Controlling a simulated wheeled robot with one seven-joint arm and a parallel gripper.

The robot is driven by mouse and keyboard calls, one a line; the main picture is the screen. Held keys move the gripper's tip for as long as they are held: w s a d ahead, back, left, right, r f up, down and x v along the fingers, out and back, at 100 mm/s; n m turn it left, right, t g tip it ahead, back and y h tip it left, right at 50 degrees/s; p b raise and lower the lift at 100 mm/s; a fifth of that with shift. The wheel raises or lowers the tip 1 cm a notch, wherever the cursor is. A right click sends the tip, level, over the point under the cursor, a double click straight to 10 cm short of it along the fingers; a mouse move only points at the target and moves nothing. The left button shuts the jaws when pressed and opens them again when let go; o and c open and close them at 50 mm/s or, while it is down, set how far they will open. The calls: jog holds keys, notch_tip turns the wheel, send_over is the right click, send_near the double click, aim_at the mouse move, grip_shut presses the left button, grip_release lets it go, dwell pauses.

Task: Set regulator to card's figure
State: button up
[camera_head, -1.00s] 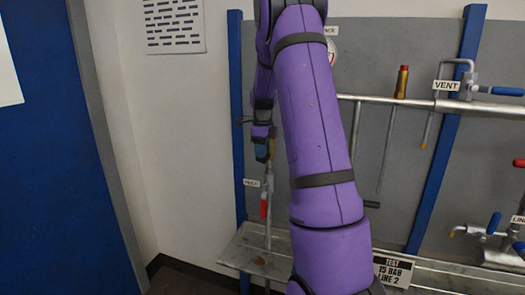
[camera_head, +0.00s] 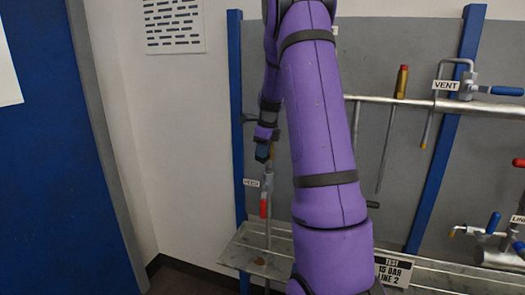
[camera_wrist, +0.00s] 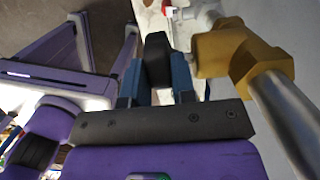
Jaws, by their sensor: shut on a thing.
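The card (camera_head: 393,271) hangs at the lower right of the head view and reads "TEST 15 BAR LINE 2". My gripper (camera_head: 263,151) is at the top of a thin upright pipe left of my arm. In the wrist view my gripper (camera_wrist: 157,75) has its blue fingers either side of a dark knob-like part (camera_wrist: 157,52), and is shut on it. A brass body (camera_wrist: 238,58), which looks like the regulator, sits just right of the fingers with a steel pipe running from it. No gauge reading shows; my arm hides part of the panel.
A red-handled valve (camera_head: 264,208) and a small label (camera_head: 251,183) are below my gripper. A steel rail (camera_head: 420,103) carries the VENT valve (camera_head: 467,88) at right. A metal shelf (camera_head: 240,250) runs along below. Wall and blue door stand at left.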

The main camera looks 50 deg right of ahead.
aim_at(268, 159)
jog(key=t, duration=0.1)
jog(key=t+y, duration=0.1)
jog(key=t, duration=0.1)
jog(key=s+t, duration=0.1)
jog(key=t, duration=0.1)
jog(key=shift+s+d+f+y, duration=0.1)
jog(key=shift+d+f+y, duration=0.1)
jog(key=shift+d+y, duration=0.15)
jog(key=t, duration=0.1)
jog(key=t+y, duration=0.1)
jog(key=t, duration=0.1)
jog(key=f+t+y, duration=0.1)
jog(key=t, duration=0.1)
jog(key=shift+s+d, duration=0.1)
jog(key=shift+s, duration=0.2)
jog(key=t+y, duration=0.1)
jog(key=t, duration=0.1)
jog(key=f+t+y, duration=0.1)
jog(key=t, duration=0.1)
jog(key=shift+s, duration=0.15)
jog(key=shift+f+t+y, duration=0.25)
jog(key=shift+t+y, duration=0.25)
jog(key=shift+t, duration=0.75)
jog(key=shift+f+t+y, duration=0.25)
jog(key=shift+t+y, duration=0.2)
jog(key=shift+t, duration=0.8)
jog(key=o, duration=0.6)
jog(key=shift+o, duration=0.2)
jog(key=v, duration=0.7)
jog(key=shift+f, duration=0.2)
